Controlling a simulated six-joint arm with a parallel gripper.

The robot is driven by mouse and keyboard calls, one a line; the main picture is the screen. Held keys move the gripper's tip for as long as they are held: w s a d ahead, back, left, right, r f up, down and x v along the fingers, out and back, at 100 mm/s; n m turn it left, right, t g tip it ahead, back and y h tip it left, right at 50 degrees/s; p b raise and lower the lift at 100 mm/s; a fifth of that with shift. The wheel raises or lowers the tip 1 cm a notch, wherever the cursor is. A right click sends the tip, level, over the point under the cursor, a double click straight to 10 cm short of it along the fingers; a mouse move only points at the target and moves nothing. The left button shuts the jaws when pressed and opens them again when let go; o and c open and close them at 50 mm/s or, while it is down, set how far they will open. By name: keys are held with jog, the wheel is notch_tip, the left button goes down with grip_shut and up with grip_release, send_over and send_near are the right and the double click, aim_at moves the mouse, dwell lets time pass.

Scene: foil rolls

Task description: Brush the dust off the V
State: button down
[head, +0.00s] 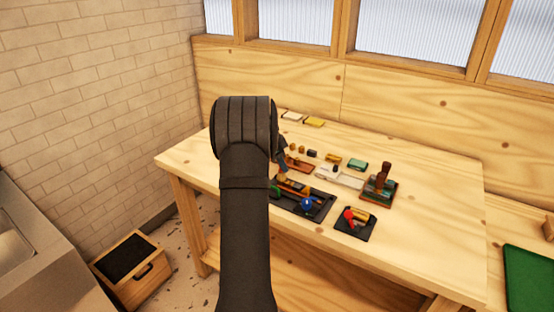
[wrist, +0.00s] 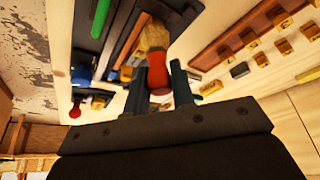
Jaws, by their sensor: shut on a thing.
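My gripper (wrist: 158,92) is shut on a red and tan tool, which looks like a brush (wrist: 157,72); its red part is between the fingers and its tan end points away. In the head view my dark arm covers most of the gripper, which is over the left part of the workbench. Several small brass pieces (wrist: 282,46) stand beside and on a reddish-brown wooden rack (wrist: 208,55), to the right of the gripper in the wrist view. I cannot tell which piece is the V, and no dust can be made out.
A black tray (head: 318,213) with green- and blue-handled tools lies close to the gripper. A smaller black tray (head: 346,231) holds a red-ended tool and brass piece. A wooden-handled stamp block (head: 382,185) stands right. The bench (head: 430,225) is clear at right.

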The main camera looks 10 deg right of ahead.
jog(key=shift+s+d, duration=0.65)
jog(key=shift+w+a, duration=1.3)
jog(key=shift+w, duration=0.05)
jog(key=shift+w+a+r, duration=0.15)
notch_tip(320, 180, up, 8)
